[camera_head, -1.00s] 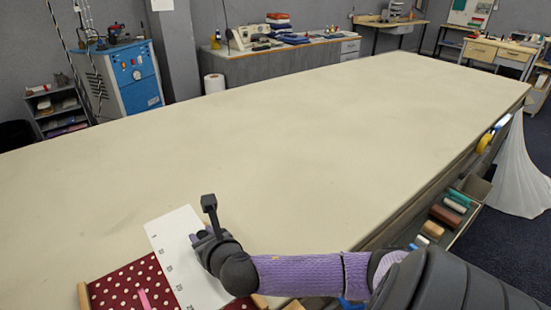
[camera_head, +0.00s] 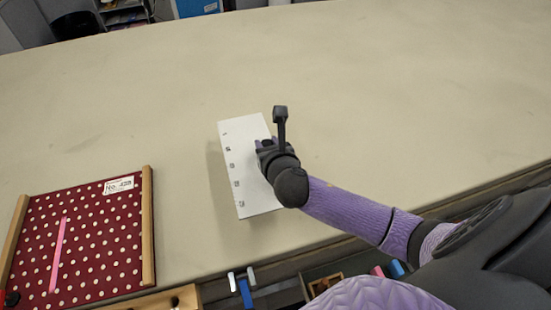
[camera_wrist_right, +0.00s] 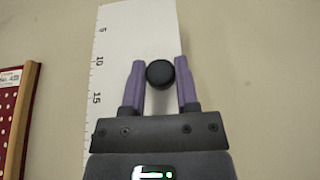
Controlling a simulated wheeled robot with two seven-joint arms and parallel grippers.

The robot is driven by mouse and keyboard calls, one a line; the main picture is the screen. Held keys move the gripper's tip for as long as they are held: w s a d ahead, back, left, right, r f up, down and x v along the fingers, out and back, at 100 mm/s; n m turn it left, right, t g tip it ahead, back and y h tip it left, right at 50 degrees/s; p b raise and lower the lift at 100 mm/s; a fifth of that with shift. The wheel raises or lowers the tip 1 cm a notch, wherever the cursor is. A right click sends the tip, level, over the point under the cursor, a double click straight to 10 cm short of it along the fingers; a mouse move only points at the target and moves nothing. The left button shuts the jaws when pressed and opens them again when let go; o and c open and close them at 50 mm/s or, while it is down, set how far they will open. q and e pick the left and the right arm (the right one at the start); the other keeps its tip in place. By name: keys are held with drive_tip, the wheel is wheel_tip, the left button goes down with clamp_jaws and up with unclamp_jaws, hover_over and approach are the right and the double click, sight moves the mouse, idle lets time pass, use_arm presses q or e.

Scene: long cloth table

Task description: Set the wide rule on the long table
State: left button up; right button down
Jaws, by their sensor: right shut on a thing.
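The wide rule (camera_head: 241,165) is a white plate with numbers along its left edge. It also shows in the wrist view (camera_wrist_right: 125,45), with a round black knob (camera_wrist_right: 159,74) between my two purple fingers. My right gripper (camera_head: 266,145) is shut on the rule by this knob. The rule is over the bare cloth top of the long table (camera_head: 400,90), near its front edge. A shadow to the rule's left suggests a gap below it, but its height is hard to tell. My left gripper is not in view.
A red polka-dot board (camera_head: 100,240) with wooden side rails and a pink strip (camera_head: 59,255) lies left of the rule. Open storage with small items (camera_head: 245,290) sits below the front edge. The tabletop behind and to the right is clear.

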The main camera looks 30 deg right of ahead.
drive_tip(key=f+b, duration=0.1)
drive_tip(key=f, duration=0.1)
drive_tip(key=f+b, duration=0.1)
drive_tip(key=f, duration=0.1)
drive_tip(key=f+b, duration=0.1)
drive_tip(key=f, duration=0.2)
drive_tip(key=shift+a, duration=0.25)
drive_tip(key=shift+f, duration=0.35)
drive_tip(key=shift+r, duration=0.2)
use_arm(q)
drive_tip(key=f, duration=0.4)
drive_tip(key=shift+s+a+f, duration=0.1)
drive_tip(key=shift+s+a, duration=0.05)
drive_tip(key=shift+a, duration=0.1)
use_arm(e)
drive_tip(key=shift+f, duration=0.1)
drive_tip(key=shift+c, duration=1.8)
unclamp_jaws()
drive_tip(key=p+v, duration=0.3)
drive_tip(key=v, duration=0.8)
drive_tip(key=shift+p, duration=0.35)
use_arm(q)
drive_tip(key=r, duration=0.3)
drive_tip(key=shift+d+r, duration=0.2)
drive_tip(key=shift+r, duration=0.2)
use_arm(e)
drive_tip(key=shift+s+a+r, duration=0.15)
drive_tip(key=shift+s+r, duration=0.15)
drive_tip(key=shift+s, duration=0.15)
